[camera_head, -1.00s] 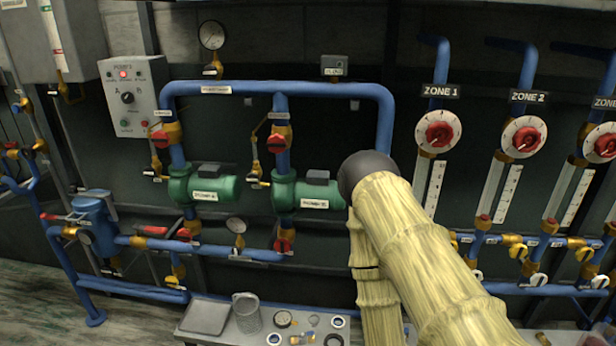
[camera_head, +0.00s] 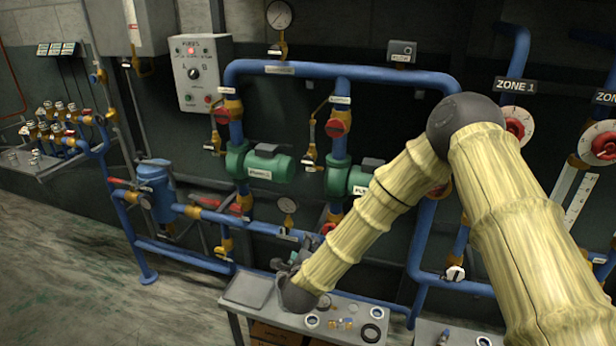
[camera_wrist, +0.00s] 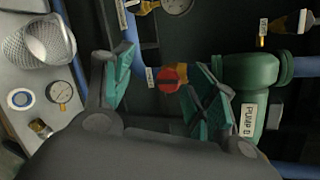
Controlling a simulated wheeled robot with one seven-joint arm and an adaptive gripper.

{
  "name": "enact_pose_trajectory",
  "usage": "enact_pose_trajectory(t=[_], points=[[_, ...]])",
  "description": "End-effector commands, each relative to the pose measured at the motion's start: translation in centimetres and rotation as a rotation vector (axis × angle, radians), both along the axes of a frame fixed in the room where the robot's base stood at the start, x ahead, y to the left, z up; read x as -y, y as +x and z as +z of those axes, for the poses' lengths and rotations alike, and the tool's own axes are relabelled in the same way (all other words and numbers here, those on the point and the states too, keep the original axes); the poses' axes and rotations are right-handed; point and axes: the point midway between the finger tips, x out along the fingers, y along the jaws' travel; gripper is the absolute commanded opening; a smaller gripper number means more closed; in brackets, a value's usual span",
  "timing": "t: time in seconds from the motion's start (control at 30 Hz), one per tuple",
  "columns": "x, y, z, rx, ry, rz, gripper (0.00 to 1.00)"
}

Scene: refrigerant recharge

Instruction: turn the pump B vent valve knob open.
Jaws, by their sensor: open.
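Pump B (camera_wrist: 262,88) is the green pump with the "PUMP B" label; in the head view (camera_head: 346,178) my arm covers its right part. A small brass valve on a thin branch, which looks like the vent valve (camera_head: 309,162), hangs left of the blue riser above pump B. It seems to show at the upper right of the wrist view (camera_wrist: 287,24); its knob position is unclear. My gripper (camera_wrist: 162,72) is open and empty, low in front of the pipes. A red round knob (camera_wrist: 172,78) below pump B appears between its fingers, seemingly beyond them.
A small bench (camera_head: 250,291) with rings and small parts stands below my gripper. A wire-mesh cup (camera_wrist: 40,42) and a gauge (camera_wrist: 60,92) show there. Pump A (camera_head: 268,165) and a control box (camera_head: 201,72) are at left. Blue pipes crowd the wall.

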Motion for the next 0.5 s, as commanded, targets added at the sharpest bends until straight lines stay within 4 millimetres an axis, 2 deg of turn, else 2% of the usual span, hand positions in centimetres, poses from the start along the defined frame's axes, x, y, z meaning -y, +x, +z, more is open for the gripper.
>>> enact_pose_trajectory(t=[0.03,0.2,0.33,0.4,0.5], points=[[-0.7,1.9,3.0,0.064,0.107,-0.064,0.57],[-1.9,6.1,11.7,0.257,0.453,-0.247,0.57],[-2.2,7.6,16.4,0.361,0.644,-0.332,0.57],[-2.3,8.1,18.0,0.399,0.713,-0.36,0.57],[-2.3,8.5,19.3,0.427,0.767,-0.382,0.57]])
